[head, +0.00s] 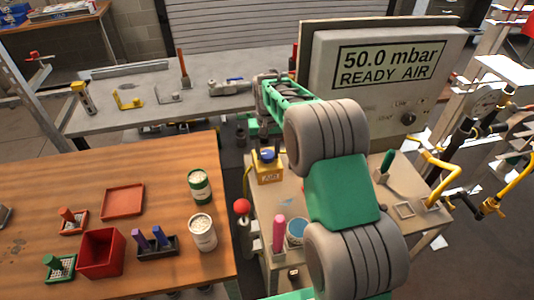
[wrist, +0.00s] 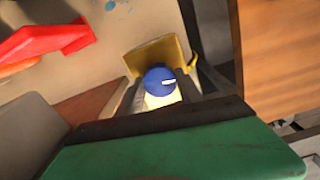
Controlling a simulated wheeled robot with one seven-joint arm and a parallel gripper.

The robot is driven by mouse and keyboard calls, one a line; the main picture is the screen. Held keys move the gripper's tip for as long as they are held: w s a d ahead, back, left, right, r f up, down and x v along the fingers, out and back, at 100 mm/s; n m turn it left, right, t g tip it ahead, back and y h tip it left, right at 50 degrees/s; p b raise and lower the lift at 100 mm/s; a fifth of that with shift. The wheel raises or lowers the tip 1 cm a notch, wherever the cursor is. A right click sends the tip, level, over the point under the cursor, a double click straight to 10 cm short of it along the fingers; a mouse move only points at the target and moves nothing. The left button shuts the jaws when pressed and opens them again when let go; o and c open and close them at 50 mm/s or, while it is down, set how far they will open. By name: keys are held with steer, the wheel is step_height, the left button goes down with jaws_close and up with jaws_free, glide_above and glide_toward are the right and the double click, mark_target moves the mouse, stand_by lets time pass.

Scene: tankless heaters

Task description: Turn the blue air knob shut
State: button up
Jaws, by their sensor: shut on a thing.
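The blue air knob (head: 267,155) sits on top of a yellow block (head: 270,174) marked AIR, on the cart at the centre of the head view. In the wrist view the knob (wrist: 158,77) is a round blue cap with a short white mark pointing right, in front of the yellow block (wrist: 155,54). My gripper (head: 264,143) reaches down to the knob from above. In the wrist view my gripper (wrist: 160,90) has a finger on each side of the knob and is shut on it. The arm hides part of the cart.
A display panel (head: 385,67) reads 50.0 mbar, READY AIR. A red ball-topped lever (head: 242,207) and a pink cylinder (head: 279,235) stand near the block. A wooden table (head: 150,180) with bins and cans is at left. Yellow pipes (head: 436,170) are at right.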

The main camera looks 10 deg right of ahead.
steer(key=m, duration=0.4)
steer(key=shift+m+b, duration=0.3)
steer(key=shift+b, duration=0.1)
steer(key=m, duration=0.3)
steer(key=shift+m, duration=0.4)
steer(key=m, duration=0.3)
steer(key=shift+m+b, duration=0.3)
steer(key=shift+b, duration=0.1)
steer(key=shift+m, duration=1.9)
steer(key=o, duration=1.4)
steer(key=shift+c, duration=0.2)
steer(key=shift+r, duration=0.1)
